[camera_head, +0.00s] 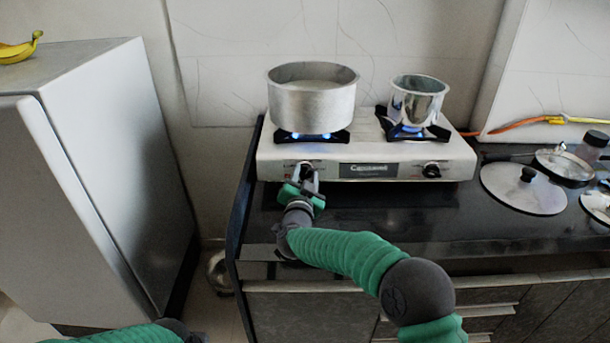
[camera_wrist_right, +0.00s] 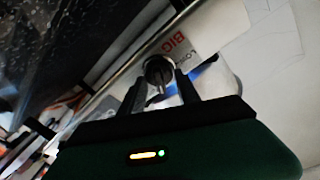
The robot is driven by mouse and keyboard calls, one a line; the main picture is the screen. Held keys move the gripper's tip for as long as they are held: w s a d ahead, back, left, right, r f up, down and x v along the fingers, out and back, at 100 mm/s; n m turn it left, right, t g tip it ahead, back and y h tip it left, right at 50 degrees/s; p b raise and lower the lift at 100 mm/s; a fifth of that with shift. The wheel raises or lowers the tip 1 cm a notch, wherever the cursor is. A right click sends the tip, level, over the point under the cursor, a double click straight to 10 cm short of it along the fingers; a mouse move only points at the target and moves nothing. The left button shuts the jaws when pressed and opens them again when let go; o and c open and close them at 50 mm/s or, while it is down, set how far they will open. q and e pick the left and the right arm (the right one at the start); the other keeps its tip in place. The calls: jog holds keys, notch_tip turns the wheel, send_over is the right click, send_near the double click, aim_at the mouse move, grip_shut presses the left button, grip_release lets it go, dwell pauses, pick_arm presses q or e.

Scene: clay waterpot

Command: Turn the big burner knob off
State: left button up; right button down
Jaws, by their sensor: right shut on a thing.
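The white two-burner stove (camera_head: 270,150) stands on the black counter. The big burner's knob is on its left front; in the right wrist view this dark knob (camera_wrist_right: 159,70) sits between my fingertips. My right gripper (camera_head: 306,174) reaches up to the stove front and is shut on the knob; it also shows in the right wrist view (camera_wrist_right: 161,88). A blue flame shows under the big pot (camera_head: 312,105) on the left burner. The small burner's knob (camera_head: 431,170) is at the right front. Part of my left arm shows at the bottom left; its gripper is out of view.
A small steel pot (camera_head: 418,101) stands on the right burner, also over a blue flame. Lids (camera_head: 523,190), a dark jar (camera_head: 592,146) and an orange hose (camera_head: 525,123) are to the right. A grey fridge (camera_head: 100,150) with bananas (camera_head: 20,49) is at the left.

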jog(key=m, duration=0.4)
jog(key=shift+g+h, duration=0.4)
jog(key=m+p, duration=0.1)
jog(key=m, duration=0.3)
jog(key=shift+f+g+h, duration=0.1)
jog(key=shift+g+h, duration=0.2)
jog(key=shift+g, duration=0.1)
jog(key=m, duration=0.4)
jog(key=shift+f+g, duration=0.15)
jog(key=shift+g, duration=0.25)
jog(key=shift+m, duration=0.5)
jog(key=shift+s+f, duration=0.1)
jog(key=shift+f, duration=0.1)
jog(key=c, duration=1.3)
grip_release()
jog(key=o, duration=0.4)
jog(key=shift+d+r, duration=0.1)
jog(key=shift+r, duration=0.05)
jog(key=shift+o, duration=0.2)
jog(key=shift+r, duration=0.1)
